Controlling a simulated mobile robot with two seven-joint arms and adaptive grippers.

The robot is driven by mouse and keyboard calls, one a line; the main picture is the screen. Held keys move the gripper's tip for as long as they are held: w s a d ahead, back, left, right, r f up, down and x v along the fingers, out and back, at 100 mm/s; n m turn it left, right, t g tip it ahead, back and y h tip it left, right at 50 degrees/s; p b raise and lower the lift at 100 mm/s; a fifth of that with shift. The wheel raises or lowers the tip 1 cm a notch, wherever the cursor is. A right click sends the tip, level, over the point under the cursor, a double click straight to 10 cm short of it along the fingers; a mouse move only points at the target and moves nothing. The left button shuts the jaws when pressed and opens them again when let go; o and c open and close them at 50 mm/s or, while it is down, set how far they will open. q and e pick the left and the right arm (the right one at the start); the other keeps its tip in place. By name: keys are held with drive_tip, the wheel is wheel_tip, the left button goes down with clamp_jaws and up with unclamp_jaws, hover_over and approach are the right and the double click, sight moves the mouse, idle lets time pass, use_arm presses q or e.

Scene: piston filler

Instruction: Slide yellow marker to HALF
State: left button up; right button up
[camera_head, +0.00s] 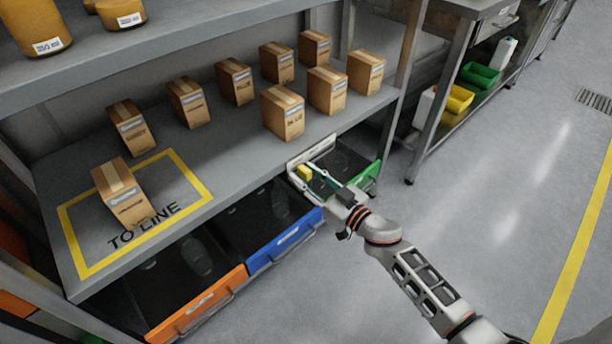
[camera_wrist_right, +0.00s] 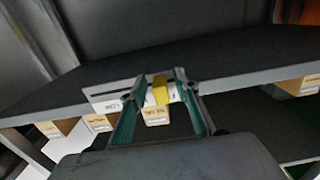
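The yellow marker (camera_head: 304,173) is a small block on a white scale strip (camera_head: 312,150) at the shelf's front edge, above the green bin. It also shows in the right wrist view (camera_wrist_right: 160,90), with the strip (camera_wrist_right: 105,99) behind it. Dark lettering shows at the strip's left part there; it is too small to read surely. My right gripper (camera_head: 316,176) is at the marker. Its teal fingers (camera_wrist_right: 159,82) stand on either side of the marker, open, with a gap visible on both sides. My left gripper is not in view.
Several cardboard boxes (camera_head: 283,112) stand on the grey shelf. One box (camera_head: 119,194) stands in the yellow "TO LINE" frame (camera_head: 75,235). Orange (camera_head: 200,305), blue (camera_head: 285,243) and green (camera_head: 368,177) bins sit below. The floor to the right (camera_head: 500,200) is clear.

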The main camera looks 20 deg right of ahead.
clamp_jaws()
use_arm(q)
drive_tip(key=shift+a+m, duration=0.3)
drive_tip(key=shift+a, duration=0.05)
use_arm(e)
drive_tip(key=d, duration=0.1)
drive_tip(key=w+d, duration=0.1)
drive_tip(key=d, duration=0.2)
drive_tip(key=shift+w+d, duration=0.35)
unclamp_jaws()
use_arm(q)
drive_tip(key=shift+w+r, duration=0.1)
use_arm(e)
drive_tip(key=v, duration=1.2)
